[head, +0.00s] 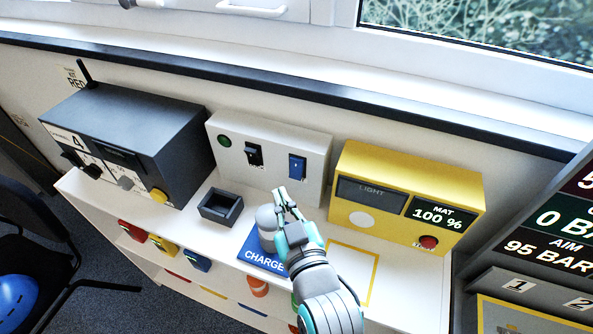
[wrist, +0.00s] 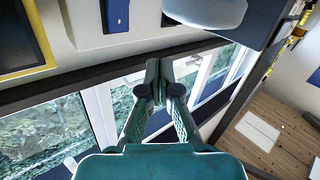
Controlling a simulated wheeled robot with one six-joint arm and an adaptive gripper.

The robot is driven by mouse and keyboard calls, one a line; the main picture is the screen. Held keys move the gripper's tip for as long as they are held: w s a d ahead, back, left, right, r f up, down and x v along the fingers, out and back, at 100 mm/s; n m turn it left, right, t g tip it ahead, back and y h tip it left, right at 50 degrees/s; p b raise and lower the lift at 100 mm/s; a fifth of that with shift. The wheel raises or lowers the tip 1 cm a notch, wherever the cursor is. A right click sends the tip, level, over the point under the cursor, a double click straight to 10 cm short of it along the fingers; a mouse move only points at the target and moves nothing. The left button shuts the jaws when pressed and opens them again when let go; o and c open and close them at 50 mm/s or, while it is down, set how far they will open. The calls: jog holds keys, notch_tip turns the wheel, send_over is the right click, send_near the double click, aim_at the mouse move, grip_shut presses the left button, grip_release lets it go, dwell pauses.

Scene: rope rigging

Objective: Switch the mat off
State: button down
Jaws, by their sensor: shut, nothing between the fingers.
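A pale switch box (head: 318,142) stands on the white shelf with a dark green round lamp (head: 224,141), a black switch (head: 254,156) and a blue switch (head: 297,166). The blue switch also shows in the wrist view (wrist: 117,15). A blue mat (head: 247,246) marked CHARGE lies in front of the box, with a grey cylinder (head: 265,222) on it. My gripper (head: 284,200) is shut and empty, beside the cylinder and below the blue switch in the picture. It hides part of the mat.
A dark tray (head: 221,206) lies left of the mat, and a dark grey radio (head: 125,135) stands beyond it. A yellow-framed panel (head: 353,262) lies right of my arm. A chair (head: 40,225) stands at far left; score screens (head: 556,215) are at far right.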

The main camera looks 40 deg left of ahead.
aim_at(296, 168)
jog(key=shift+s+a+r, duration=0.15)
jog(key=shift+a+r, duration=0.35)
jog(key=shift+a, duration=0.1)
jog(key=w+a+f, duration=0.1)
jog(key=w+f, duration=0.3)
jog(key=w, duration=0.3)
jog(key=shift+w+a, duration=0.35)
jog(key=shift+a, duration=0.05)
jog(key=shift+w, duration=0.1)
dwell(1.2)
jog(key=shift+w+a+f, duration=0.1)
jog(key=shift+w+f, duration=0.1)
jog(key=shift+w, duration=0.05)
